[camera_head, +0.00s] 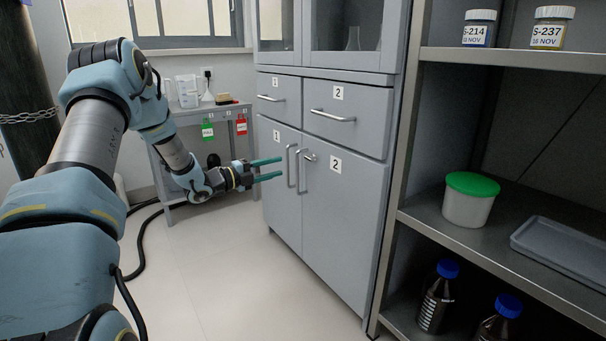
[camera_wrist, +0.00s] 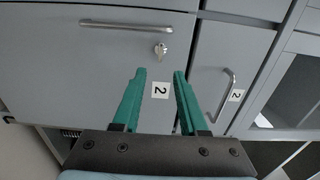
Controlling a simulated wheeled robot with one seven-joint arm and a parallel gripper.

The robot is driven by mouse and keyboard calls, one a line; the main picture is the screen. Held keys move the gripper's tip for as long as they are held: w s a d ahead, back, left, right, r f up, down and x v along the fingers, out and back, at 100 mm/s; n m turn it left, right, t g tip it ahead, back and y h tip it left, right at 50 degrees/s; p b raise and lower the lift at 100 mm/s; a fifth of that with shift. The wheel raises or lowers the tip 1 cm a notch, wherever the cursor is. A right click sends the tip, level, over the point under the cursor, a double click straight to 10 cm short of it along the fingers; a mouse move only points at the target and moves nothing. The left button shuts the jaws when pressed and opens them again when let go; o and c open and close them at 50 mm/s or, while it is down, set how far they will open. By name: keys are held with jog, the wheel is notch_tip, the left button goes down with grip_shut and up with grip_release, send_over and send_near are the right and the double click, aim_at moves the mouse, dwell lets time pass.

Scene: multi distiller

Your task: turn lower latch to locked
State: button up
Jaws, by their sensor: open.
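The lower latch (camera_head: 310,157) is a small metal piece near the top of the grey lower door 2 (camera_head: 340,220), beside its vertical bar handle (camera_head: 302,172). In the wrist view the latch (camera_wrist: 160,50) looks like a lock with a key-like piece, between the door handle (camera_wrist: 130,26) and the "2" label (camera_wrist: 160,90). Whether it is locked I cannot tell. My gripper (camera_head: 281,168) is open and empty, with two green fingers pointing at the cabinet. In the wrist view its fingertips (camera_wrist: 160,72) are spread, with the latch showing beyond the gap between them.
Drawer 2 (camera_head: 345,125) with its bar handle sits above the door. Lower door 1 (camera_head: 280,190) is on the left. An open shelf (camera_head: 430,215) with a green-lidded tub (camera_head: 469,200) stands at right. A small table (camera_head: 170,130) is behind my arm. Floor before the cabinet is clear.

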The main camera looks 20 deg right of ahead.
aim_at(307, 159)
jog(key=d, duration=0.3)
jog(key=w+d+b, duration=0.1)
jog(key=d, duration=0.3)
jog(key=w+d+b, duration=0.1)
jog(key=d, duration=0.2)
jog(key=shift+d, duration=0.3)
grip_shut()
